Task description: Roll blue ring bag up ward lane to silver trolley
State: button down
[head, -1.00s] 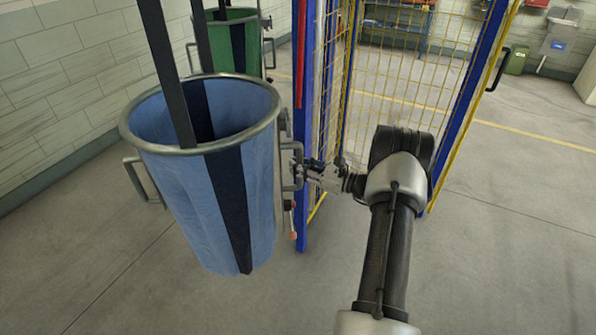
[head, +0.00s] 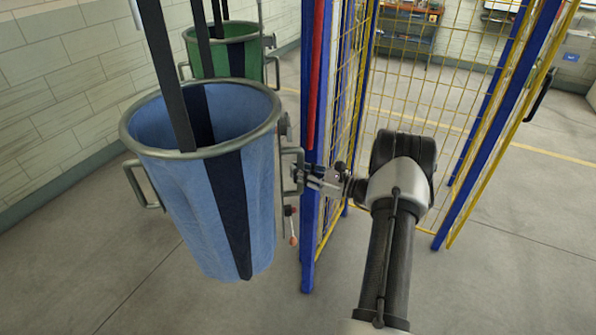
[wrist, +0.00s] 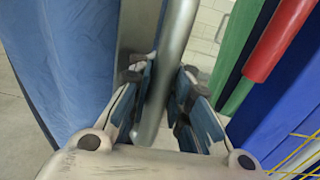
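The blue ring bag (head: 180,210) hangs open-topped from a metal ring with dark straps, left of centre in the head view. Its fabric also fills the left of the wrist view (wrist: 65,60). My gripper (head: 308,176) is at the handle on the bag's right side. In the wrist view, my gripper's fingers (wrist: 162,88) lie on both sides of the silver handle bar (wrist: 178,40) and appear closed on it. I cannot make out a silver trolley in either view.
A green ring bag (head: 219,55) hangs beyond the blue one by the left wall (head: 60,80). A blue post (head: 308,240) and yellow mesh cage (head: 425,75) stand close on the right, beside my gripper. Floor (head: 120,280) in front is bare.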

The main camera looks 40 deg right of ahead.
jog(key=shift+d+r, duration=0.1)
jog(key=shift+d, duration=0.2)
jog(key=c, duration=1.8)
grip_release()
jog(key=shift+d, duration=0.15)
jog(key=shift+o, duration=1.6)
jog(key=shift+w+a, duration=0.1)
jog(key=shift+a, duration=0.1)
jog(key=v, duration=1.2)
